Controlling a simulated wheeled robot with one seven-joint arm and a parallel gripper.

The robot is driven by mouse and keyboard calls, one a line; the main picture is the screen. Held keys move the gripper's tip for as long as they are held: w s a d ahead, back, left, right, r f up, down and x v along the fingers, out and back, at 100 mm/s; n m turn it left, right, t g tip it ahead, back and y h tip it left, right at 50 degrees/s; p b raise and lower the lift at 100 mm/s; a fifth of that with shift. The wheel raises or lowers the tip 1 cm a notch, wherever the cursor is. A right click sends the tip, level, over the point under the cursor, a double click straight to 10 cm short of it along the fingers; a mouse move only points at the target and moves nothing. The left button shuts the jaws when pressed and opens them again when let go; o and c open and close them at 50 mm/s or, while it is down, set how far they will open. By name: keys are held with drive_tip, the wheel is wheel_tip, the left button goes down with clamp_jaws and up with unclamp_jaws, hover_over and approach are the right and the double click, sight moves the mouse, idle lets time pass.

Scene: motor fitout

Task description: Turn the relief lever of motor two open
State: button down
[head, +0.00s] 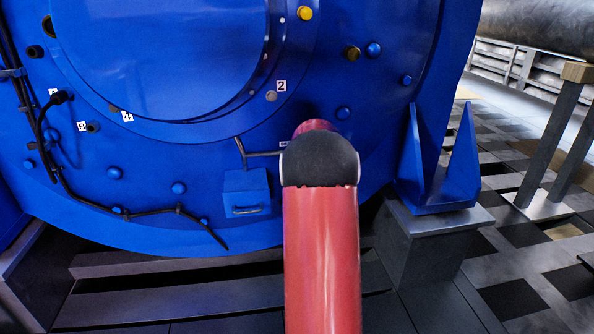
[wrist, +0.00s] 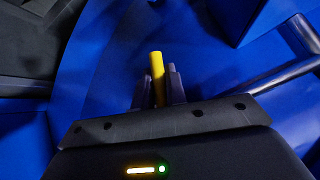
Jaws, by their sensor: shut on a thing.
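The motor (head: 110,180) is a large blue round housing that fills most of the head view. A small plate marked "2" (head: 281,86) sits on its face. In the wrist view, my gripper (wrist: 158,78) has its two dark fingers closed on a yellow lever (wrist: 156,63). The lever's plain rod end sticks out beyond the fingertips, and its base is hidden. Blue motor surface lies behind it. In the head view my red arm and its dark joint hide the gripper and the lever.
A small blue box (head: 246,193) with a handle is on the motor's lower face, with black cable (head: 150,212) nearby. A blue bracket (head: 438,165) stands on a grey support block at right. A grey pipe (wrist: 282,79) runs at right in the wrist view.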

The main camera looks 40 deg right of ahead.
drive_tip(key=shift+s+d+f+n+g+h+p, duration=0.1)
drive_tip(key=shift+s+d+n+g+h+p, duration=0.1)
drive_tip(key=shift+d+n+g+h+p, duration=0.25)
drive_tip(key=shift+s+d+f+n+g+h+p, duration=0.15)
drive_tip(key=shift+n+h+p, duration=0.1)
drive_tip(key=shift+h+p, duration=0.4)
drive_tip(key=c, duration=1.4)
unclamp_jaws()
drive_tip(key=shift+r, duration=0.1)
drive_tip(key=shift+c, duration=0.2)
drive_tip(key=v, duration=0.7)
drive_tip(key=shift+s+a+r+p, duration=0.2)
drive_tip(key=shift+s+r+p, duration=0.1)
drive_tip(key=shift+p, duration=0.15)
